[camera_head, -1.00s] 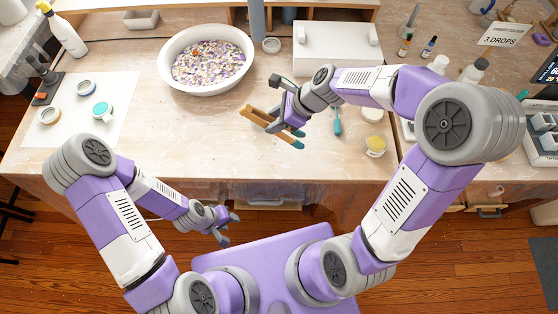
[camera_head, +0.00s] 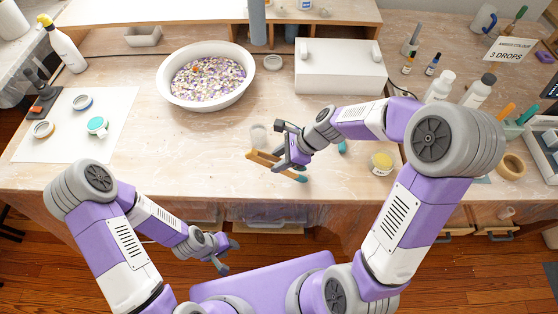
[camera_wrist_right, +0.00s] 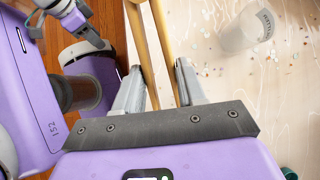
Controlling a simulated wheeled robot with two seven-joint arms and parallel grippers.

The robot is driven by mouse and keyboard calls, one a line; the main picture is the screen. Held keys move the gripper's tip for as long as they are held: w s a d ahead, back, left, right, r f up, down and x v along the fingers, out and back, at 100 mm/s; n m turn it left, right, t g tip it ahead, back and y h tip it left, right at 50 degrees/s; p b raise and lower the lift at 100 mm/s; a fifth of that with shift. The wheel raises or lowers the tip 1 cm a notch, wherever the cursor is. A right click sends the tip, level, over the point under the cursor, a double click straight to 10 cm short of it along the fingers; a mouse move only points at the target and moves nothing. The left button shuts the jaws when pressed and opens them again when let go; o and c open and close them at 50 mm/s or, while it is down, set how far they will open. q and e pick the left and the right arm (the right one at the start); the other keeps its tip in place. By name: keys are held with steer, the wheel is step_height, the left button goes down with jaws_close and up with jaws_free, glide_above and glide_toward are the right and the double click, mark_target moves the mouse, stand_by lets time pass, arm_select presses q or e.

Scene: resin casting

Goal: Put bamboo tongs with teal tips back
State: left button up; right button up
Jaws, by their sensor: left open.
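The bamboo tongs with teal tips (camera_head: 264,159) are held crosswise in my right gripper (camera_head: 290,150), above the front middle of the bench. Their teal tips point right and toward me, with the bamboo arms to the left. In the right wrist view the two bamboo arms (camera_wrist_right: 155,45) run between the fingers of my right gripper (camera_wrist_right: 160,95), which is shut on them; the teal tips are hidden there. My left gripper (camera_head: 222,253) is open and empty in front of the bench edge, away from the tongs.
A clear cup (camera_head: 258,134) stands just behind the tongs; it shows in the right wrist view (camera_wrist_right: 243,32). A white bowl (camera_head: 166,95) of chips and a white box (camera_head: 340,80) are behind. A yellow jar (camera_head: 381,163) is right.

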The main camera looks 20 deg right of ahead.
steer(key=shift+r, duration=0.15)
steer(key=shift+f+b, duration=0.35)
steer(key=shift+f, duration=0.3)
steer(key=o, duration=0.5)
steer(key=shift+o, duration=0.2)
steer(key=shift+r, duration=0.1)
steer(key=p+v, duration=0.5)
steer(key=v, duration=0.8)
steer(key=shift+a, duration=0.2)
